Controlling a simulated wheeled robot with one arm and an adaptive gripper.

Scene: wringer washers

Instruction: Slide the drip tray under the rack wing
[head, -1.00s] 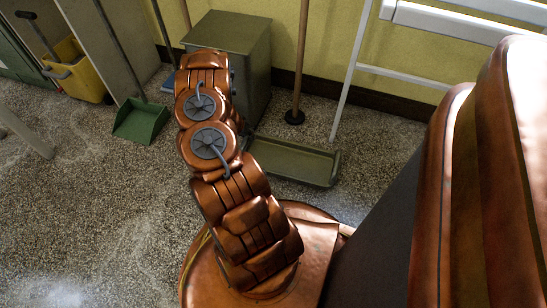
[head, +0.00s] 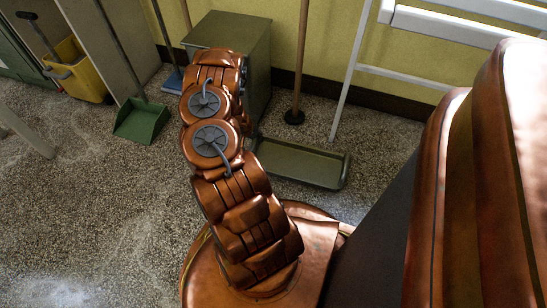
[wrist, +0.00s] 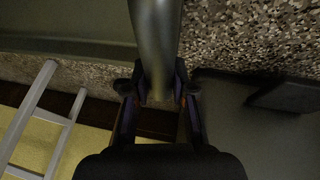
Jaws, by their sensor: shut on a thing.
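The drip tray (head: 302,165) is a long, shallow green tray lying on the floor right of my arm in the head view. It shows as a dull green surface at the upper left of the wrist view (wrist: 65,18). My gripper (wrist: 160,95) is shut on a rounded, greenish-grey edge at the tray's left end. My arm hides the gripper in the head view. The white rack wing (head: 465,22) sticks out at the upper right, above the floor, with a thin slanted leg (head: 350,75). The tray lies left of and in front of that leg.
A green cabinet (head: 262,75) stands behind my arm. A wooden pole (head: 300,60) with a dark foot stands behind the tray. A green dustpan (head: 141,120) and yellow bucket (head: 80,75) are at left. Speckled floor is clear right of the tray.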

